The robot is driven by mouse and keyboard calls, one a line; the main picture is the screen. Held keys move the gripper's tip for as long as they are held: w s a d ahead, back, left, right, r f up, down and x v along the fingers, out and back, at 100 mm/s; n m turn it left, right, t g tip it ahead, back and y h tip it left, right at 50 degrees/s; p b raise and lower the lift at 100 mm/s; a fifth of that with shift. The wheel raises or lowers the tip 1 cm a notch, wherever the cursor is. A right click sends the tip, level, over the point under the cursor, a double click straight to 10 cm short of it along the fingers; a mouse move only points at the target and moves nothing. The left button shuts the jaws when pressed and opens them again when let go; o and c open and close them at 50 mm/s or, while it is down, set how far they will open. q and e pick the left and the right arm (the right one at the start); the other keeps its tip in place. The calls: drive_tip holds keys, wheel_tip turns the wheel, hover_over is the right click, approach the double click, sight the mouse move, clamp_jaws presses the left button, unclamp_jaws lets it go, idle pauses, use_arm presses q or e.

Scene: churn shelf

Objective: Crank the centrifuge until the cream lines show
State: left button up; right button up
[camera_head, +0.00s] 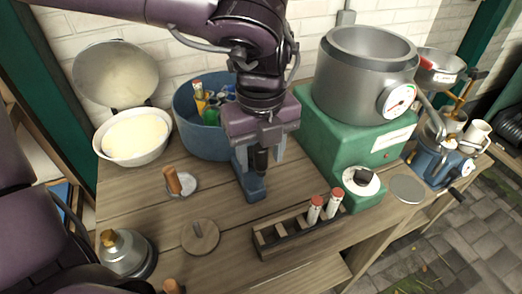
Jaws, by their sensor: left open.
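A blue crank machine (428,160) stands at the right end of the bench. It has a small gauge and a dark crank handle (458,195) at its front, and looks like the centrifuge. A dark slatted rack (280,239) near the front edge holds two red-capped tubes (314,209), upright in its right part. Cream lines on them are too small to tell. My left gripper (262,174) points down over the middle of the bench, behind the rack and well left of the blue machine. Its jaws are open, with a dark part showing between them. My right gripper is not in view.
A green heater base with a steel pot (362,80) and gauge stands between my left gripper and the blue machine. A blue tub (190,125) with bottles is behind the gripper. A white bowl (108,150), wooden disc (200,237) and metal burner (122,252) are left.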

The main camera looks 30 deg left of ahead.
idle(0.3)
use_arm(q)
drive_tip(key=shift+r+p, duration=2.95)
drive_tip(key=shift+r, duration=1.05)
